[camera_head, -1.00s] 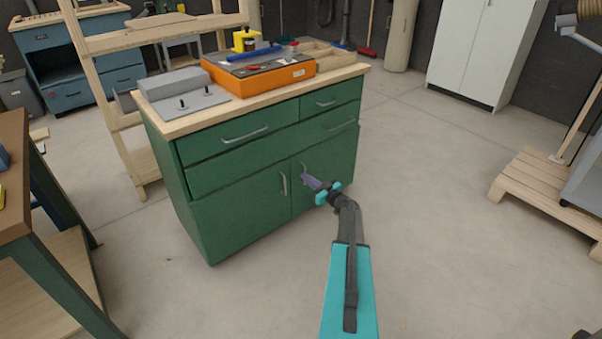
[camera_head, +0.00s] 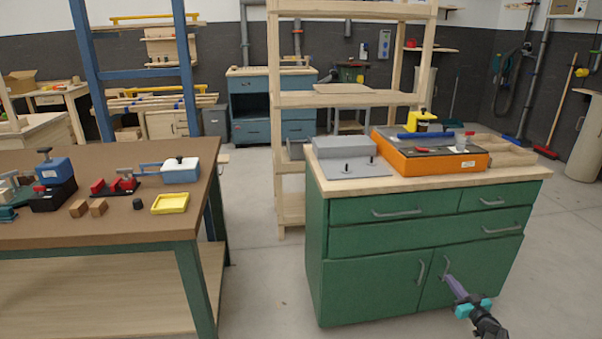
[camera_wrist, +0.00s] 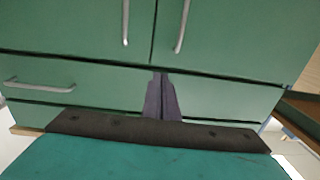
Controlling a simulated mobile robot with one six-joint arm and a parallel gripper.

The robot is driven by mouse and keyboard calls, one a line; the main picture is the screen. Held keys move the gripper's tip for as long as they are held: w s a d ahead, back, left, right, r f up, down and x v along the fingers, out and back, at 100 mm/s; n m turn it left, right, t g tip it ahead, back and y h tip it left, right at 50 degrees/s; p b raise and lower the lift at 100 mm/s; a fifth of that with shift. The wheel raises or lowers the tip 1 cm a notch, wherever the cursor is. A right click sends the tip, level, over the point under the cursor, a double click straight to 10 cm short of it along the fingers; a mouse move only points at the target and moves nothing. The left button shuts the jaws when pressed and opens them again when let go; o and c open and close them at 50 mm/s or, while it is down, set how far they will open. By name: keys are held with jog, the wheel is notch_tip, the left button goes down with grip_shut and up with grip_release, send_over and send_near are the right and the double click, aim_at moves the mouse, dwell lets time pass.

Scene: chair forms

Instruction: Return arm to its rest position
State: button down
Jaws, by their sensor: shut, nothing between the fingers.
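My gripper (camera_head: 453,285) is in front of the right door of the green cabinet (camera_head: 362,285), low in the head view. Its purple fingers are together and empty, pointing up toward the right door's handle (camera_head: 446,263). I cannot tell whether the fingertips touch the handle. In the wrist view my gripper (camera_wrist: 161,80) shows as two purple fingers side by side, with the green cabinet front (camera_wrist: 75,55) behind them. The cabinet doors and drawers look closed. Only the end of my arm shows at the bottom right of the head view.
An orange case (camera_head: 425,160) and a grey block (camera_head: 345,147) lie on the cabinet top. A brown workbench (camera_head: 110,225) with several small items stands at the left. A wooden shelf frame (camera_head: 278,150) rises behind. Bare floor (camera_head: 258,275) lies between bench and cabinet.

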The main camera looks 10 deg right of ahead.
jog(key=w+a+n+y+p, duration=0.25)
jog(key=w+a, duration=0.55)
jog(key=a, duration=0.4)
jog(key=w+a+m+g+p, duration=0.3)
jog(key=a+p, duration=0.6)
jog(key=a, duration=2.5)
jog(key=s+a+f+m+g+h+p, duration=0.15)
jog(key=s+a+f+g, duration=0.3)
jog(key=s, duration=0.65)
jog(key=s+a+f+g+h+p, duration=0.25)
jog(key=s+a+f+g, duration=0.2)
jog(key=s, duration=0.75)
jog(key=s+a+r+n+g+y, duration=0.1)
jog(key=s+g, duration=0.4)
jog(key=s, duration=0.8)
jog(key=s+a+r+n+g+y, duration=0.1)
jog(key=s+g, duration=0.5)
jog(key=s, duration=0.7)
jog(key=shift+a+r+p, duration=0.3)
jog(key=shift+a+p, duration=0.15)
jog(key=shift+a, duration=0.35)
